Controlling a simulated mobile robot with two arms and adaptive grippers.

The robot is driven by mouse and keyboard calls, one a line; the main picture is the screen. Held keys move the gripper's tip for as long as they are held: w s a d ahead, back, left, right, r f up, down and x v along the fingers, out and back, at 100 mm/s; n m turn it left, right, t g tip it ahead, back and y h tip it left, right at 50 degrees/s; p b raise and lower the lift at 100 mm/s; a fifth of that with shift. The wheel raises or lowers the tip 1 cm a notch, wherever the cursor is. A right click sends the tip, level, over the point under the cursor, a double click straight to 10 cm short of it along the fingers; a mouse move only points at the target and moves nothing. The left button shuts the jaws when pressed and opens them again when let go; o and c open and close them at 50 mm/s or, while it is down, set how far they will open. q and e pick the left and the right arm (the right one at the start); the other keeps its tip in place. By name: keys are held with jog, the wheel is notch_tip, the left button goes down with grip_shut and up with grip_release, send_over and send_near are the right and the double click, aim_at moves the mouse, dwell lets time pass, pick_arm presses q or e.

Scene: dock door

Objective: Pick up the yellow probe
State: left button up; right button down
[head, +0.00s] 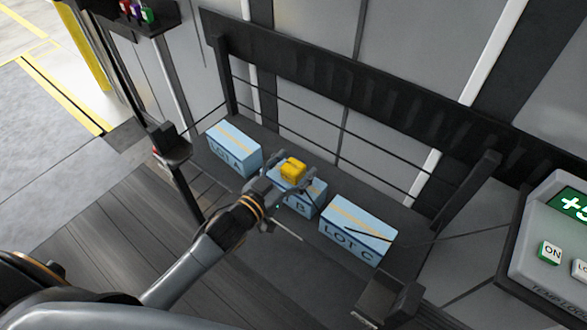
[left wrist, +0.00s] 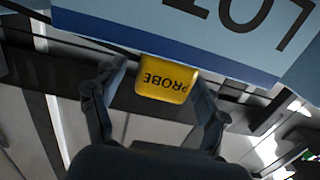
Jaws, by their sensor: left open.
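The yellow probe (head: 293,168) is a small block that appears to rest on top of the middle blue box, LOT B (head: 311,201). In the left wrist view the probe (left wrist: 165,80) shows its PROBE label upside down, at the edge of a blue box (left wrist: 225,55). My left gripper (head: 294,171) is open, with one finger on each side of the probe. In the left wrist view there is a gap between the probe and each finger. My gripper and wrist partly hide LOT B. My right gripper is not in view.
Box LOT A (head: 234,150) stands to the left and box LOT C (head: 356,229) to the right. A dark rail with wires (head: 340,85) runs behind them. A panel with an ON button (head: 549,252) is at the right edge. Dark posts (head: 172,146) stand in front.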

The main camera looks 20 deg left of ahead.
pick_arm(q)
jog(key=c, duration=1.3)
jog(key=shift+r, duration=0.1)
jog(key=shift+c, duration=0.2)
